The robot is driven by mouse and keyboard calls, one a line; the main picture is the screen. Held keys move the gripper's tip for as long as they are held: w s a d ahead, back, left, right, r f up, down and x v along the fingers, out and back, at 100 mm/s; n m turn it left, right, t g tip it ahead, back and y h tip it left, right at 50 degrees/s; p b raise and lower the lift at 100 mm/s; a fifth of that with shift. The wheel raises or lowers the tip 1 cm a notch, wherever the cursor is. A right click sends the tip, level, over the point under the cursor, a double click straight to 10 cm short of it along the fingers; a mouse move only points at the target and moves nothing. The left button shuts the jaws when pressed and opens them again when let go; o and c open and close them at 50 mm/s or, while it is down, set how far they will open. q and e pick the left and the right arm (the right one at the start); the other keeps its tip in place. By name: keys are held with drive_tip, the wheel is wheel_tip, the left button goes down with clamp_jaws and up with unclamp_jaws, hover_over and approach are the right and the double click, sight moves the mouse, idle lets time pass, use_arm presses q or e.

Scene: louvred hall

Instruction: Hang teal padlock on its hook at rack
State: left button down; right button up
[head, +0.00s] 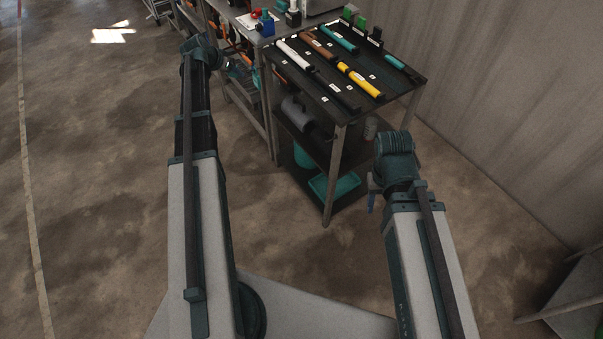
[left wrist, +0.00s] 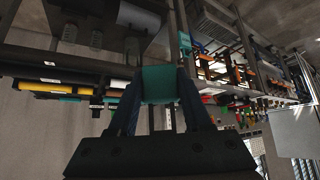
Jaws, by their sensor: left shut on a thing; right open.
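The teal padlock (left wrist: 158,85) shows in the left wrist view as a teal block between the two fingers of my left gripper (left wrist: 160,92), which is shut on it. Its shackle cannot be made out clearly. My right gripper (head: 372,193) is open, low beside the black-topped table.
The black-topped table (head: 398,92) holds several coloured tubes, with a teal bin (head: 348,184) on its lower shelf. A metal bench (head: 232,12) adjoins it behind. The wall (head: 500,90) is at right. Floor at left is clear.

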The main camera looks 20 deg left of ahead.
use_arm(q)
drive_tip(key=s+d+f+m+g+h+b, duration=0.15)
drive_tip(key=s+d+f+b, duration=0.25)
drive_tip(key=d+f+b, duration=0.45)
drive_tip(key=s+d+f+m+h+b, duration=0.1)
drive_tip(key=s+d+f+m+b, duration=0.3)
drive_tip(key=d+f+b, duration=0.5)
drive_tip(key=s+d+f+m+h+b, duration=0.1)
drive_tip(key=s+d+f+h+b, duration=0.1)
drive_tip(key=s+d+f+b, duration=0.6)
drive_tip(key=w+d+r+p, duration=0.1)
drive_tip(key=w+d, duration=0.6)
drive_tip(key=w, duration=0.2)
drive_tip(key=shift+w+r+p, duration=0.2)
drive_tip(key=shift+p, duration=0.15)
drive_tip(key=shift+w+d, duration=0.2)
drive_tip(key=shift+w, duration=0.15)
drive_tip(key=shift+w+d, duration=0.8)
drive_tip(key=shift+w, duration=0.25)
drive_tip(key=shift+w+d, duration=0.8)
drive_tip(key=shift+w, duration=0.2)
drive_tip(key=shift+f, duration=0.2)
drive_tip(key=shift+f+b, duration=0.4)
drive_tip(key=shift+b, duration=0.2)
drive_tip(key=shift+f, duration=0.1)
